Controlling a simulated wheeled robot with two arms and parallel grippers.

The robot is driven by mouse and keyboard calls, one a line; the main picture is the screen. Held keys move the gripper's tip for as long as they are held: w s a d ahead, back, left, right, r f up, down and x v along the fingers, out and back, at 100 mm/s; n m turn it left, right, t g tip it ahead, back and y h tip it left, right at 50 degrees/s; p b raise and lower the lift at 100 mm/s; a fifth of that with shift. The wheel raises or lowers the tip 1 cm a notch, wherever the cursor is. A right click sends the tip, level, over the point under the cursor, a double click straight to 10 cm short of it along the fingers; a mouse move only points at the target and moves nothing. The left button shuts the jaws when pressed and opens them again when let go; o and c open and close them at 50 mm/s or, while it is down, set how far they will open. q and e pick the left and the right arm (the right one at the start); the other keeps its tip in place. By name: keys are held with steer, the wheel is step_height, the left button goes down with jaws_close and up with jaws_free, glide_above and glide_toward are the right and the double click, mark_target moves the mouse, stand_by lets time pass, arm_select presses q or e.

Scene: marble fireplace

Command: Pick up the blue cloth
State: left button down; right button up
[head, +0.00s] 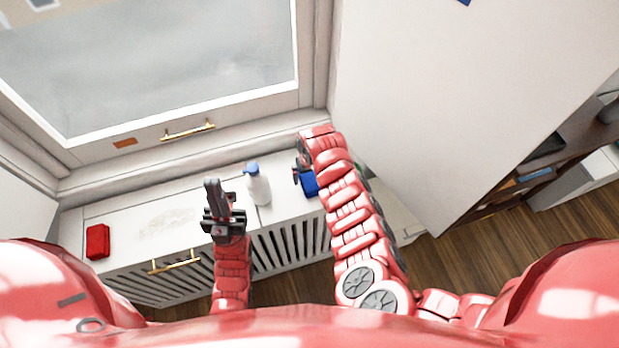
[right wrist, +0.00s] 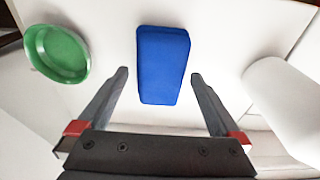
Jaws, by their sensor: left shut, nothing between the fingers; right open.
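The blue cloth (right wrist: 163,55) is a folded rectangular block lying on a white surface in the right wrist view. In the head view the blue cloth (head: 310,184) is partly hidden behind my right arm. My right gripper (right wrist: 160,76) is open, with its fingertips on either side of the cloth's near part in the picture; I cannot tell how far above it they are. In the head view my right gripper (head: 298,172) is mostly hidden by its wrist. My left gripper (head: 222,207) is shut and empty, left of the white bottle.
A white bottle with a blue cap (head: 258,186) stands left of the cloth. A green dish (right wrist: 58,53) lies on the cloth's other side. A red cloth (head: 97,241) lies at the far left of the white ledge (head: 150,215). A window and a white wall rise behind.

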steer(key=shift+w+a+f, duration=0.1)
steer(key=shift+f, duration=0.8)
steer(key=c, duration=1.2)
steer(key=shift+w+r, duration=0.1)
steer(key=shift+r, duration=0.05)
